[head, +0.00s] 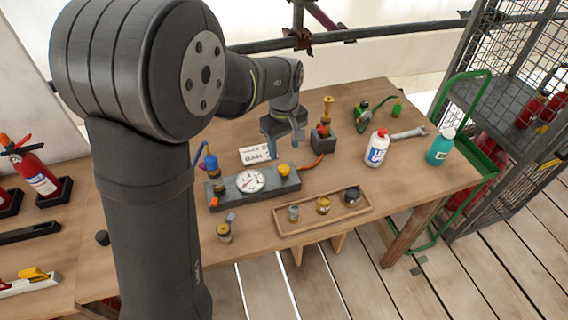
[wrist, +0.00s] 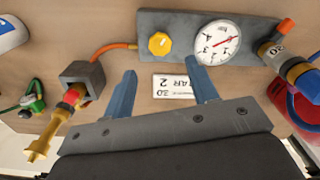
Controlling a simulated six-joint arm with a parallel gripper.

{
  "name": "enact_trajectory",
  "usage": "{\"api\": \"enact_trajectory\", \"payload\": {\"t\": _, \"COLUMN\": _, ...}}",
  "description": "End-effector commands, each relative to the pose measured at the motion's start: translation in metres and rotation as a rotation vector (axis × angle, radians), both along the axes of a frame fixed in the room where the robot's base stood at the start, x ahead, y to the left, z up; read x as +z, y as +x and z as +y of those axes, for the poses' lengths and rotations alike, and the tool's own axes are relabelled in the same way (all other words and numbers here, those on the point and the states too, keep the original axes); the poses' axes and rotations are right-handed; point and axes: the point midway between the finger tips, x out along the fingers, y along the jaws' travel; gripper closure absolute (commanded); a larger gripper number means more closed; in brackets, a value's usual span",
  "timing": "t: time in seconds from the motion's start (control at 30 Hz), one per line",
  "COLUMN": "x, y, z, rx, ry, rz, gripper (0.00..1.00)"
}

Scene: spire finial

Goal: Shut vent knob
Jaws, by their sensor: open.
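A round yellow knob (head: 284,170) sits on the right end of the grey gauge block (head: 230,196). It shows clearly in the wrist view (wrist: 160,44), left of the white dial gauge (wrist: 216,43), with no readable label on it. My gripper (head: 286,146) is above the table behind the block, in the head view. Its two blue fingers are spread and empty in the wrist view (wrist: 161,66). The knob appears beyond the fingertips, roughly centred between them and apart from them.
A white printed card (head: 255,154) lies behind the block. A brass-topped fitting in a grey holder (head: 323,143) stands to the right, with an orange hose (head: 312,164). A wooden tray (head: 281,225) with small parts lies in front. White (head: 376,150) and teal (head: 440,148) bottles stand right.

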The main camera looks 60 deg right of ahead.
Motion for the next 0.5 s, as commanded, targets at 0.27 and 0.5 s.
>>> {"api": "enact_trajectory", "payload": {"t": 0.27, "x": -0.055, "y": 0.000, "z": 0.000, "rx": -0.001, "ry": 0.002, "rz": 0.001, "gripper": 0.47}}
{"api": "enact_trajectory", "payload": {"t": 0.5, "x": -0.076, "y": 0.000, "z": 0.000, "rx": -0.001, "ry": -0.001, "rz": 0.000, "gripper": 0.47}}
